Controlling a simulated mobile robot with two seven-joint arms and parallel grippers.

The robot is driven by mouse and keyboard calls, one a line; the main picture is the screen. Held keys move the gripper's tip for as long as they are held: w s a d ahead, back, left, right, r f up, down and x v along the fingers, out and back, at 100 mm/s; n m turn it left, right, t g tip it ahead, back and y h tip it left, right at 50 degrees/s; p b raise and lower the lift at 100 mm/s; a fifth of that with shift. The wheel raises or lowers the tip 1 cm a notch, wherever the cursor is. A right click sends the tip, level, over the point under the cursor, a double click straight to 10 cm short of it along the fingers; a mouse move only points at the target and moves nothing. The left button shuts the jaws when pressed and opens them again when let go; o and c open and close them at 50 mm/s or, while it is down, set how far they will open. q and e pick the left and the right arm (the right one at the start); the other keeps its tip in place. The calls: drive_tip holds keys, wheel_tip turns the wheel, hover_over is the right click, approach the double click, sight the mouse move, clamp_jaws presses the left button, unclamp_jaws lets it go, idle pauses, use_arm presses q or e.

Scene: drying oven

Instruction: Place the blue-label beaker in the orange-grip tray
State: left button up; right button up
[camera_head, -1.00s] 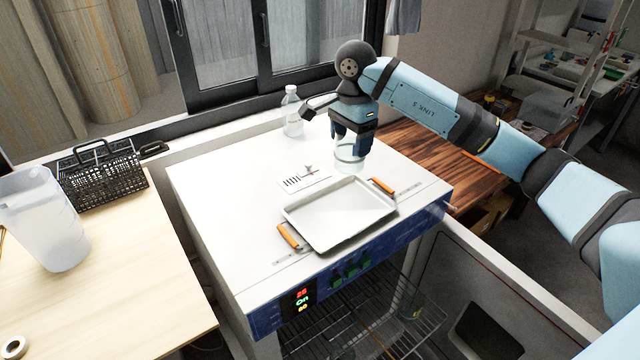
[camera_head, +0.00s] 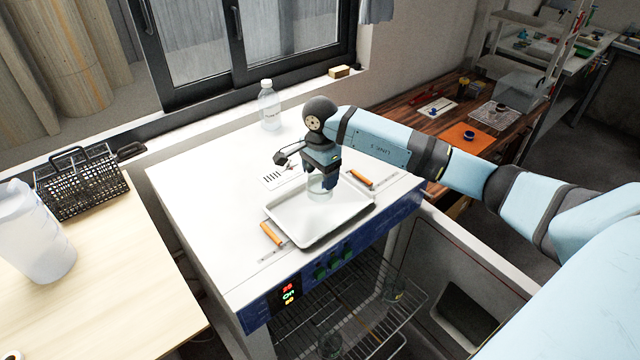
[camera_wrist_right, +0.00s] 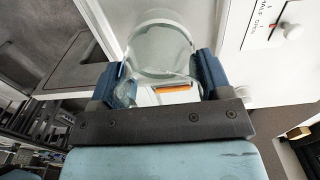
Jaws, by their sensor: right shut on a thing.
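A clear glass beaker (camera_head: 320,188) is held upright in my right gripper (camera_head: 321,172), over the back part of a shallow metal tray (camera_head: 300,240) with orange grips (camera_head: 272,234). I cannot tell whether its base touches the tray floor. In the right wrist view the beaker (camera_wrist_right: 160,45) sits between the two blue fingers of the right gripper (camera_wrist_right: 160,82), which are shut on it. No blue label can be made out on it. An orange tray grip shows through the glass. My left gripper is out of view.
The tray lies on the white top of the drying oven (camera_head: 205,215). A clear bottle (camera_head: 269,108) stands behind, near the window. A black wire basket (camera_head: 80,185) and a large translucent pitcher (camera_head: 35,235) stand on the left table. Glassware sits on the oven's rack (camera_head: 375,315) below.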

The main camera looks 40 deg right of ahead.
sight(320, 187)
wheel_tip(320, 187, down, 4)
drive_tip(key=shift+f+p, duration=0.25)
drive_tip(key=shift+p, duration=0.1)
drive_tip(key=shift+f+b, duration=0.2)
drive_tip(key=shift+b, duration=0.1)
drive_tip(key=o, duration=1)
drive_tip(key=shift+c, duration=0.2)
drive_tip(key=shift+r, duration=0.1)
